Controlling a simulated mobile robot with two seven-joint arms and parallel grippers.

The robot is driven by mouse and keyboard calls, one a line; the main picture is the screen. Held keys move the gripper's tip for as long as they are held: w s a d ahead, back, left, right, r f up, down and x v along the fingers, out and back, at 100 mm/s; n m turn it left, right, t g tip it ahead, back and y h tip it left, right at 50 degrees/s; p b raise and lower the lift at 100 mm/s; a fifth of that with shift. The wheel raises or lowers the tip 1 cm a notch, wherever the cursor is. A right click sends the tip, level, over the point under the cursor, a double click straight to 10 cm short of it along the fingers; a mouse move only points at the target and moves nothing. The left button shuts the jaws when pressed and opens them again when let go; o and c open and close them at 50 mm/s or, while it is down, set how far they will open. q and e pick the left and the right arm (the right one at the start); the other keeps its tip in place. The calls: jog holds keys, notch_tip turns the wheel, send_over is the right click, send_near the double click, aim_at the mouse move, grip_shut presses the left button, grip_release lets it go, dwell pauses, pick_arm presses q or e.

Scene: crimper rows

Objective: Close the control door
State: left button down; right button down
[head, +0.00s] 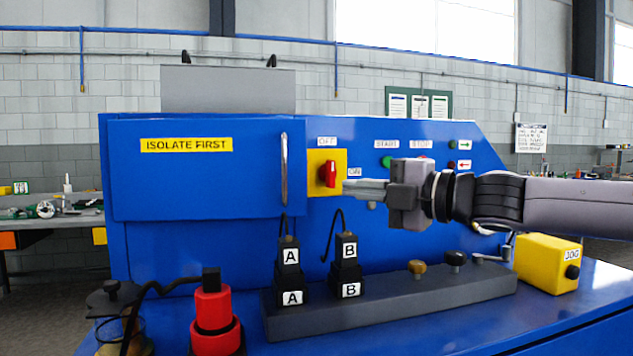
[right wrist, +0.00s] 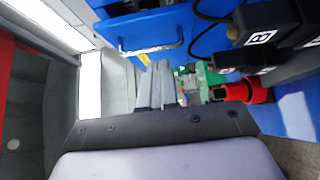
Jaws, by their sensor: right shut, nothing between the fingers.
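The control door is a blue panel (head: 210,180) with a yellow "ISOLATE FIRST" label and an upright metal handle (head: 284,168) near its right edge. It lies over the left part of the blue machine front; I cannot tell whether it is flush or slightly ajar. The door (right wrist: 125,32) and its handle also show in the right wrist view. My right gripper (head: 347,186) is shut and empty, its fingers pointing left beside the red rotary switch (head: 327,174), right of the door and apart from the handle. I cannot tell whether it touches the switch. My left gripper is out of view.
Black A and B plugs (head: 346,264) with cables stand on a dark rail (head: 400,300) below the door. A red cylinder (head: 212,315) stands front left. A yellow JOG box (head: 548,263) sits at the right. The space before the door's face looks clear.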

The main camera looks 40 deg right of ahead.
jog(key=p, duration=0.2)
send_near(300, 180)
jog(key=w+a, duration=0.2)
jog(key=a, duration=0.1)
jog(key=shift+w+d+p, duration=0.3)
jog(key=shift+w+p, duration=0.1)
jog(key=shift+w, duration=0.25)
jog(key=shift+w+d+p, duration=0.35)
jog(key=shift+w+p, duration=0.05)
jog(key=shift+w, duration=0.2)
jog(key=shift+w+d+p, duration=0.3)
jog(key=shift+w+p, duration=0.1)
jog(key=shift+w, duration=0.25)
